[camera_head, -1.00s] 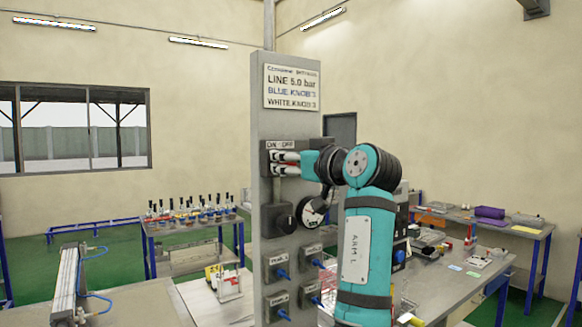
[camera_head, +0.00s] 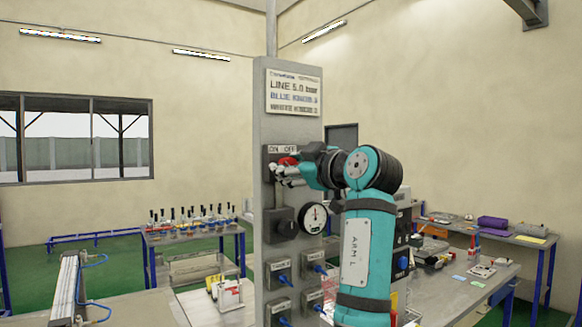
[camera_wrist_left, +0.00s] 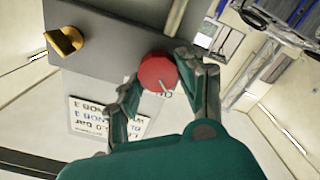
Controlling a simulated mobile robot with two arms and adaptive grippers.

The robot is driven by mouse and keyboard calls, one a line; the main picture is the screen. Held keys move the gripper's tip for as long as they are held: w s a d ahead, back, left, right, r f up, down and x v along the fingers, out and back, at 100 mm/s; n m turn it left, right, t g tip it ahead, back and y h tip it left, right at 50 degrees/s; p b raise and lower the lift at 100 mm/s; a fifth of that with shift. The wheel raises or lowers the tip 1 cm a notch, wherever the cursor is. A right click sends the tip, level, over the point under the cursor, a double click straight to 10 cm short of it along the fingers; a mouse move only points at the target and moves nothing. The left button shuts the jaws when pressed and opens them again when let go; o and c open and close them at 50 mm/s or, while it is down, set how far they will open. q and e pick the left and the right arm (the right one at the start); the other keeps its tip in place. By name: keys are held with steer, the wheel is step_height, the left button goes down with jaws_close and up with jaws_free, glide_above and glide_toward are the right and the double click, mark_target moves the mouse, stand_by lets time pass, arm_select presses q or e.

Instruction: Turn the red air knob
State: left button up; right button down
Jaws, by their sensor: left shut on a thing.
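The red air knob (camera_head: 288,161) is on the upper part of the grey panel (camera_head: 258,110), below the ON and OFF marks. In the left wrist view the round red knob (camera_wrist_left: 158,72) shows a pale pointer line and sits between the two fingers of my left gripper (camera_wrist_left: 160,84). My left gripper (camera_head: 285,172) is shut on the knob, its fingers partly hiding it in the head view. My right gripper is not in view.
A round gauge (camera_head: 314,218) and a dark box (camera_head: 280,222) sit below the knob. Blue knobs (camera_head: 284,279) are lower on the panel. A brass fitting (camera_wrist_left: 66,40) shows in the wrist view. Tables with parts (camera_head: 192,232) stand behind.

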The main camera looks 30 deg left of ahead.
arm_select(q)
steer(key=shift+f, duration=0.1)
steer(key=o, duration=1.2)
steer(key=shift+w, duration=0.1)
steer(key=shift+c, duration=0.2)
steer(key=v, duration=1.2)
steer(key=shift+f, duration=0.1)
